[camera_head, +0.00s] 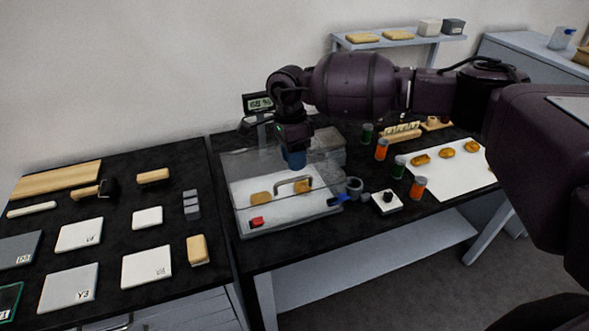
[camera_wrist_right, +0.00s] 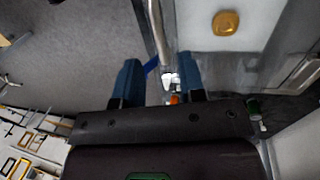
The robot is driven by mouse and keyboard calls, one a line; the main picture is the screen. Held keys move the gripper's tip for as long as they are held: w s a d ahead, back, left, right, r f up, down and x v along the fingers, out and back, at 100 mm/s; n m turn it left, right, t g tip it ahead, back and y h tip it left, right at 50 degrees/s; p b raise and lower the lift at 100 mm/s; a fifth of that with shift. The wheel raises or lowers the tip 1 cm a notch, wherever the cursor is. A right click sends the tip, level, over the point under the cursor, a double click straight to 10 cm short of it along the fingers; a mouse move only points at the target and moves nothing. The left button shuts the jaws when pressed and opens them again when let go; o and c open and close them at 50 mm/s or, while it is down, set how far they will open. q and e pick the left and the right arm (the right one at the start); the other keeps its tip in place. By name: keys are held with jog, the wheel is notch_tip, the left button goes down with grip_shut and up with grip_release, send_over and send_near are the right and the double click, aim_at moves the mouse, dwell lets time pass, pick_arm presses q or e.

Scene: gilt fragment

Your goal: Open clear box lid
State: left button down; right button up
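The clear box (camera_head: 240,222) stands on the dark table with its clear lid (camera_head: 238,170) on it. A grey bar handle (camera_head: 293,181) shows at the lid. Gold fragments (camera_head: 261,199) and a small red item (camera_head: 257,223) show through the clear walls. My right gripper (camera_head: 294,160) points down over the box, its blue fingertips near the handle. In the right wrist view the fingers (camera_wrist_right: 158,78) are apart, and a metal bar (camera_wrist_right: 157,32), likely the handle, lies between them in the picture. Contact cannot be told. My left gripper is not in view.
A scale display (camera_head: 260,103) stands behind the box. Right of it are a magnifier-like ring (camera_head: 354,185), a small white block (camera_head: 386,202), orange and green jars (camera_head: 418,187), and a white sheet (camera_head: 451,169) with gold fragments. The left table holds several tiles (camera_head: 146,265).

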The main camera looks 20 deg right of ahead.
jog(key=shift+s+f+p, duration=0.15)
jog(key=shift+s+f, duration=0.05)
jog(key=shift+f, duration=0.85)
jog(key=shift+s+f+p, duration=0.15)
jog(key=shift+s+f, duration=0.05)
jog(key=shift+f, duration=0.85)
grip_shut()
